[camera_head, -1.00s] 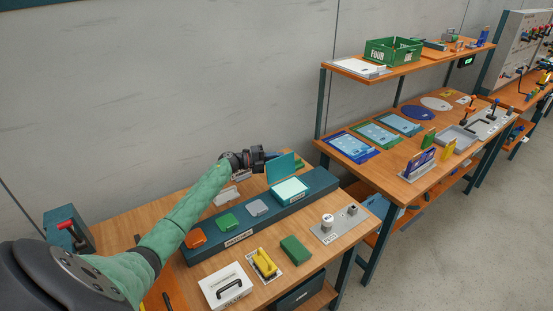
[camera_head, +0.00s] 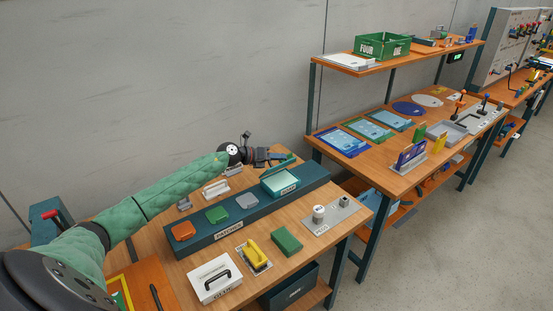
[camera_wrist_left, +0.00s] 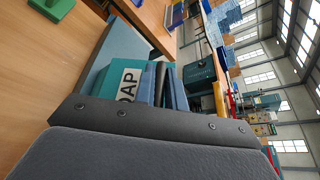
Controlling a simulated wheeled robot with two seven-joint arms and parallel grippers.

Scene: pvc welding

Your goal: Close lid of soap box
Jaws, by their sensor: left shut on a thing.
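The teal soap box (camera_head: 281,184) stands at the far right end of the dark teal rail on the workbench. Its pale inside shows from above. Its teal lid (camera_head: 287,163) is at the box's back edge, seen as a narrow slanted strip and partly hidden by my gripper. My left gripper (camera_head: 284,156) is at the lid, shut on it. In the left wrist view the soap box (camera_wrist_left: 104,80) shows a white label reading "OAP" beside my left gripper's fingers (camera_wrist_left: 165,84). The exact hold is hidden there. My right gripper is not in view.
The rail (camera_head: 228,233) also carries an orange box (camera_head: 183,231), a green box (camera_head: 217,215) and a grey box (camera_head: 247,201). In front are a white case (camera_head: 214,279), a yellow-handled tool (camera_head: 255,256) and a green block (camera_head: 287,241). A second bench stands to the right.

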